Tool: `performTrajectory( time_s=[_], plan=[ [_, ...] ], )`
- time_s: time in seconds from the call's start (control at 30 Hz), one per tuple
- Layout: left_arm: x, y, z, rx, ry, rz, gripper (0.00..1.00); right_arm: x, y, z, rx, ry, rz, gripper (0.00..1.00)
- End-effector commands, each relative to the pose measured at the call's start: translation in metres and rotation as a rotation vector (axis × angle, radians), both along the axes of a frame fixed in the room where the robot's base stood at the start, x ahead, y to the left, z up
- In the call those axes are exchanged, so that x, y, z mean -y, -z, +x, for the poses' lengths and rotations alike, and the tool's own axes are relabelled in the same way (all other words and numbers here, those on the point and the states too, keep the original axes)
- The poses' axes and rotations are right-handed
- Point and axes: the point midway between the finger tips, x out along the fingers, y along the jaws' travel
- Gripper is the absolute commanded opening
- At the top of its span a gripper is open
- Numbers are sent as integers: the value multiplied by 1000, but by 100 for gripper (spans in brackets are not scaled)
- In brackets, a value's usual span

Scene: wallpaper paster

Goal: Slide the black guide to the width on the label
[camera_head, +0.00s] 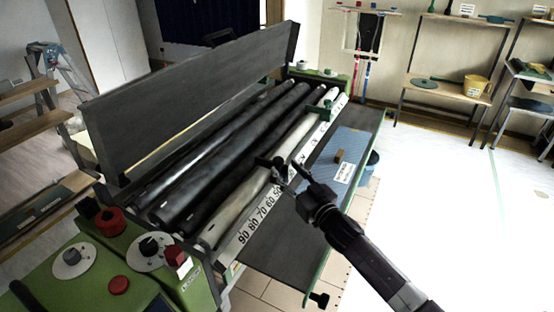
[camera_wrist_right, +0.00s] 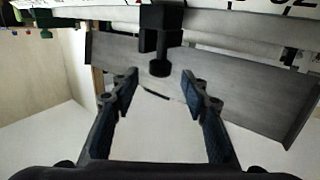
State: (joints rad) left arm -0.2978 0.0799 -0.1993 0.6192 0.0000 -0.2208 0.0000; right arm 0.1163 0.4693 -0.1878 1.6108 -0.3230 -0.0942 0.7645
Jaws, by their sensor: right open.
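The black guide (camera_head: 264,162) sits on the white number scale (camera_head: 262,212) at the front of the machine, just past the 50 mark as far as I can tell. In the right wrist view the guide (camera_wrist_right: 160,38) has a dark knob pointing toward my fingers. My right gripper (camera_head: 285,173) is open beside the guide. In the wrist view its two fingers (camera_wrist_right: 159,84) stand either side of the knob's line, with a gap to each side and no contact seen. A white label (camera_head: 343,172) lies on the blue patterned sheet; its print is too small to read. My left gripper is out of view.
A green guide (camera_head: 326,106) sits farther along the scale. Dark rollers (camera_head: 225,135) and a tall grey panel (camera_head: 190,95) lie behind it. A small brown block (camera_head: 339,156) rests on the sheet. A green control box (camera_head: 110,275) stands at the near left. The floor at right is clear.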

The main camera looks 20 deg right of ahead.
Motion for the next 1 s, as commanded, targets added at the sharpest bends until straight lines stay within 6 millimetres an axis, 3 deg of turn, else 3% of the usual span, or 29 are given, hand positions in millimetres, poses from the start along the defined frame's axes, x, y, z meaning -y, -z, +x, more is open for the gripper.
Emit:
performTrajectory(
  time_s=[0.1, 0.2, 0.53, 0.73, 1.0],
  plan=[
    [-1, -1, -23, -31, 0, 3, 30, -3, -2, 20, 2, 0, 0, 42],
    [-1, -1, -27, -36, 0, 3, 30, -4, -1, 34, 1, 1, 0, 42],
    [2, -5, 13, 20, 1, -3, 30, -6, -1, 52, 1, 0, -1, 42],
    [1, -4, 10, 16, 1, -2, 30, -6, 0, 52, 0, 0, -1, 42],
    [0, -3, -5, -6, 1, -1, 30, -6, 0, 52, 0, 0, -1, 12]
  ],
)
